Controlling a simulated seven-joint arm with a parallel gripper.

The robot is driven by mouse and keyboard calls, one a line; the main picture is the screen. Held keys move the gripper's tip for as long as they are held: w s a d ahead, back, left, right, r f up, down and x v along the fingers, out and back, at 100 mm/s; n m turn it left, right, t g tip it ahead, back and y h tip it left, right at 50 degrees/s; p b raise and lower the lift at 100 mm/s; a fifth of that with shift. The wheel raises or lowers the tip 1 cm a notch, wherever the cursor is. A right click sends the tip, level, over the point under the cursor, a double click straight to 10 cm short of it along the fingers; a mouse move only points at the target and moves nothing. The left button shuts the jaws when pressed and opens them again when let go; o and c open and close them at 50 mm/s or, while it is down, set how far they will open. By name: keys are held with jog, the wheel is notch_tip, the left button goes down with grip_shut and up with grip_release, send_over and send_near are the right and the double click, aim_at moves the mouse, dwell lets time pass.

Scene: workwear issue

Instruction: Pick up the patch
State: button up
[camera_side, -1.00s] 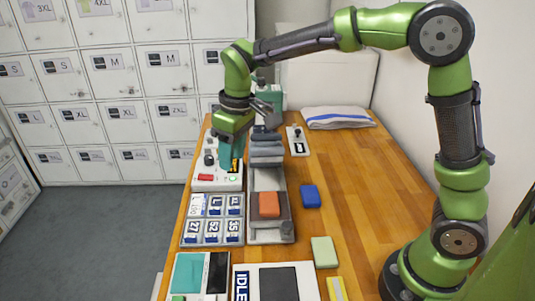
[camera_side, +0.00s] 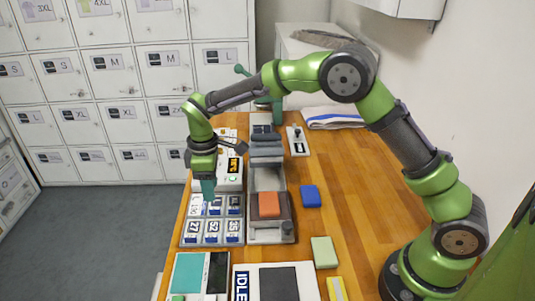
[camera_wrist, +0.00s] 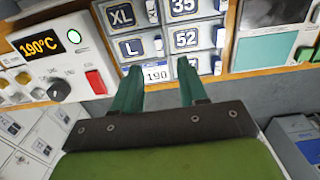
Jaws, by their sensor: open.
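I cannot tell for certain which thing is the patch.
A white press unit (camera_wrist: 62,75) with a 190°C display stands behind the tray. An orange block (camera_side: 268,204) lies on the rail to the right, with a blue block (camera_side: 310,196) beyond. A green block (camera_side: 324,251) lies in front. Bare wood (camera_side: 365,195) is at the right.

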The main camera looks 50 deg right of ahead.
aim_at(214, 208)
jog(key=shift+s+d+f, duration=0.1)
jog(key=shift+f, duration=3.3)
grip_shut()
